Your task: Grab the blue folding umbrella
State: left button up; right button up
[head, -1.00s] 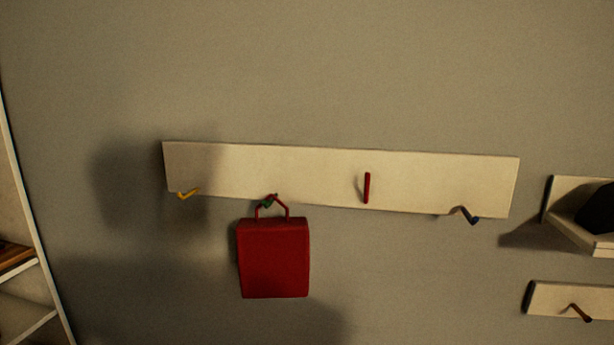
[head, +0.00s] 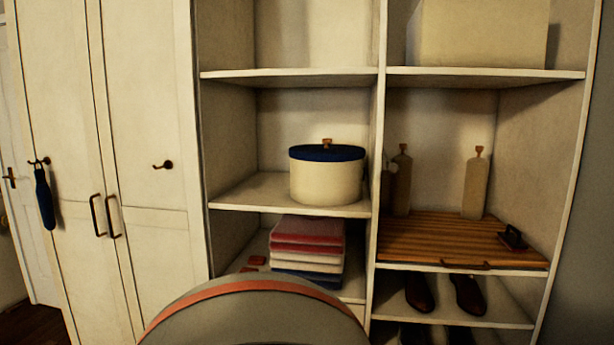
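A dark blue folded umbrella (head: 44,198) hangs upright at the far left of the head view. It hangs from a dark hook (head: 39,161) on the white wardrobe's left side. Neither of my grippers shows in the view.
A white wardrobe (head: 148,113) with shut doors stands at the left. Open shelves beside it hold a cream box with a blue lid (head: 326,180), folded towels (head: 307,246), bottles, a slatted wooden board (head: 440,238) and dark shoes (head: 468,294). A round grey thing with an orange band (head: 255,318) fills the bottom middle.

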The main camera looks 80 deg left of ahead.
aim_at(43, 191)
jog(key=u, duration=4.05)
jog(key=z, duration=0.65)
jog(key=i+j+z, duration=0.25)
jog(key=z, duration=0.2)
jog(key=i+j+z, duration=0.1)
jog(key=j+z, duration=0.35)
jog(key=i+j+z, duration=0.2)
jog(key=j, duration=0.3)
jog(key=j+z, duration=0.2)
jog(key=j, duration=0.35)
jog(key=j+z, duration=0.3)
jog(key=j, duration=1.7)
